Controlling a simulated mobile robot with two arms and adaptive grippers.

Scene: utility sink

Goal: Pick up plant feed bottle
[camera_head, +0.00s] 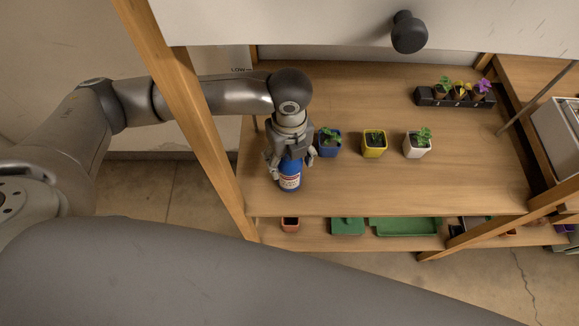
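The plant feed bottle (290,182) is blue with a white and red label. It is near the front left of the wooden bench top (400,185). My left gripper (291,165) comes down over it from above. Its fingers are spread, one on each side of the bottle's upper part. They look open, with a small gap on the right side; contact on the left is unclear. The gripper hides the bottle's top. My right gripper is not in view.
Blue (329,149), yellow (374,150) and white (417,151) plant pots stand right of the gripper. A black tray (455,102) of flowers is at the back right. A wooden post (192,110) stands left. Green trays (405,227) lie on the lower shelf.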

